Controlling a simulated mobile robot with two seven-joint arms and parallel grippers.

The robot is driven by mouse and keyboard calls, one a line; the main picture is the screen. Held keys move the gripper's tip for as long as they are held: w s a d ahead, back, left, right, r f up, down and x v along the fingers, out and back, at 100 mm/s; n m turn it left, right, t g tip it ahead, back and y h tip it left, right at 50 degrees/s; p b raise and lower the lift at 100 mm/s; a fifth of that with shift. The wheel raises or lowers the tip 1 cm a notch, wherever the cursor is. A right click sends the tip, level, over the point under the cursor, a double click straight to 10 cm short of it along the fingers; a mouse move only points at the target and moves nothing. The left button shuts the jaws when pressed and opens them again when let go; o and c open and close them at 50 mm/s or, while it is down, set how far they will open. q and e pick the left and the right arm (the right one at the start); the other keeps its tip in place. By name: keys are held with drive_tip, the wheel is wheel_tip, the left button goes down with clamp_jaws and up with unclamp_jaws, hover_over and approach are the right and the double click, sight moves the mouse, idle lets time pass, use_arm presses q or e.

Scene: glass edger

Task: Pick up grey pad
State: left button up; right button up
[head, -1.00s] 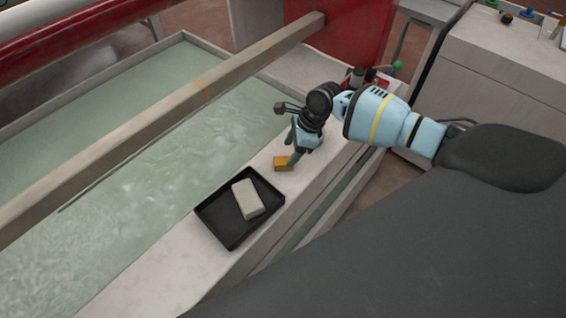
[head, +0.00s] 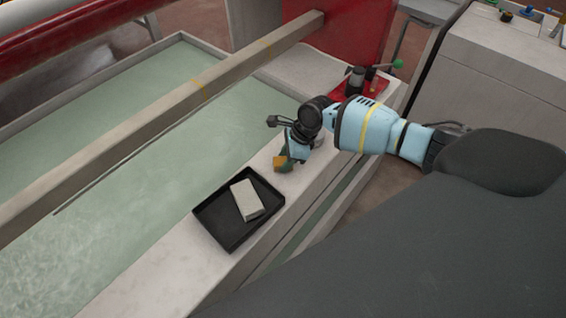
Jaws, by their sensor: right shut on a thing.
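The grey pad (head: 248,205), a light grey rectangular block, lies inside the black tray (head: 207,220) on the pale ledge. My right gripper (head: 287,159) is just beyond the tray's far right corner, apart from the grey pad. It is shut on a small orange block (head: 280,164), which is tilted. Whether the block is clear of the ledge is hard to tell. The fingers are small and partly hidden by the wrist. My left gripper is not in view.
A water-filled trough (head: 140,215) lies left of the ledge (head: 165,270), with a long beam (head: 150,117) across it. A red base (head: 358,92) with a dark cylinder stands beyond my right arm. A grey cabinet (head: 490,90) is at right.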

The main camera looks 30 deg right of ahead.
sight(279, 161)
drive_tip(key=shift+c, duration=0.3)
drive_tip(key=shift+r, duration=0.45)
wheel_tip(279, 161, up, 3)
drive_tip(key=shift+s+r+p, duration=0.1)
drive_tip(key=shift+p, duration=0.5)
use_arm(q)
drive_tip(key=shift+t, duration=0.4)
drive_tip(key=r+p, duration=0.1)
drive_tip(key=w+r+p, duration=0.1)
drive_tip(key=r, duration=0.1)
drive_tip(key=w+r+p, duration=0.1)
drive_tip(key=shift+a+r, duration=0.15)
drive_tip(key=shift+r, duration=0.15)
use_arm(e)
drive_tip(key=s+a+r, duration=0.1)
drive_tip(key=s, duration=1.4)
drive_tip(key=shift+s, duration=0.4)
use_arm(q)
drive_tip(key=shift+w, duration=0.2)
use_arm(e)
drive_tip(key=shift+a, duration=0.1)
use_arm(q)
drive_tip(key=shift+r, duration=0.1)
